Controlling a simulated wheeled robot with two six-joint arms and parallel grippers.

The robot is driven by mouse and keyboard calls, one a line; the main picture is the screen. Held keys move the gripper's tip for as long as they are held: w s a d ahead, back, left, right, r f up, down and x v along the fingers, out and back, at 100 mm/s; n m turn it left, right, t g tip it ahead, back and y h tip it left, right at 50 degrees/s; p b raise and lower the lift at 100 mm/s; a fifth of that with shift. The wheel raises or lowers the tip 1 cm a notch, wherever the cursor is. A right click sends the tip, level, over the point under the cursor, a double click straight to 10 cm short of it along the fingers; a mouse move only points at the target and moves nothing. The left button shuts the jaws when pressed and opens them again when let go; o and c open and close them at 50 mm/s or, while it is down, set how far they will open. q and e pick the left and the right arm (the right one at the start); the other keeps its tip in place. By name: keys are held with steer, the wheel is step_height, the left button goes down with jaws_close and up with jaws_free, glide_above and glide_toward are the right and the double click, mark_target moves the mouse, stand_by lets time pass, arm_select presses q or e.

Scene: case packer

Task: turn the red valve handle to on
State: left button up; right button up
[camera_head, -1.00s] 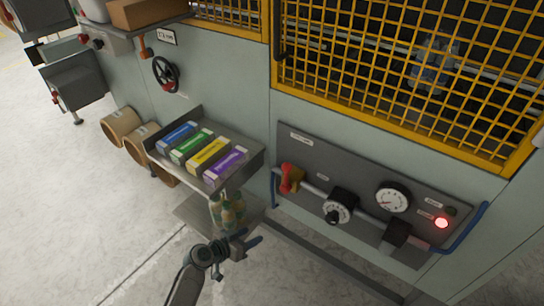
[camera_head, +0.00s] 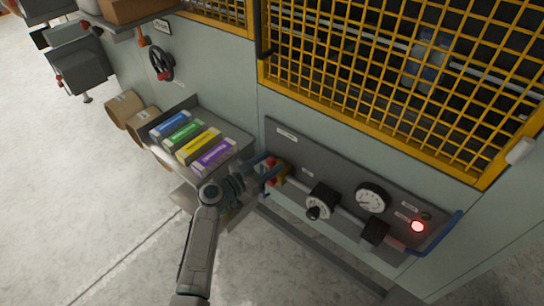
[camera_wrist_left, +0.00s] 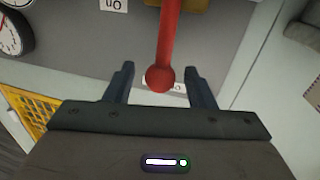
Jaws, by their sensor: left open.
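The red valve handle (camera_wrist_left: 168,50) shows in the left wrist view as a red lever with a round knob at its end. The knob lies between the two open fingers of my left gripper (camera_wrist_left: 160,84), with a gap on both sides. A label reading "on" (camera_wrist_left: 114,5) is beside the lever, and a second label is partly hidden behind the knob. In the head view the red handle (camera_head: 271,166) is at the left end of the grey control panel (camera_head: 340,170), partly covered by my left gripper (camera_head: 266,170). My right gripper is not in view.
A dial knob (camera_head: 319,203), a gauge (camera_head: 372,197) and a lit red lamp (camera_head: 417,226) sit further right on the panel. A tray (camera_head: 232,157) with several coloured boxes stands close left of the gripper. A blue bar (camera_head: 440,236) sticks out at the right.

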arm_select(q)
steer(key=shift+w+d, duration=0.45)
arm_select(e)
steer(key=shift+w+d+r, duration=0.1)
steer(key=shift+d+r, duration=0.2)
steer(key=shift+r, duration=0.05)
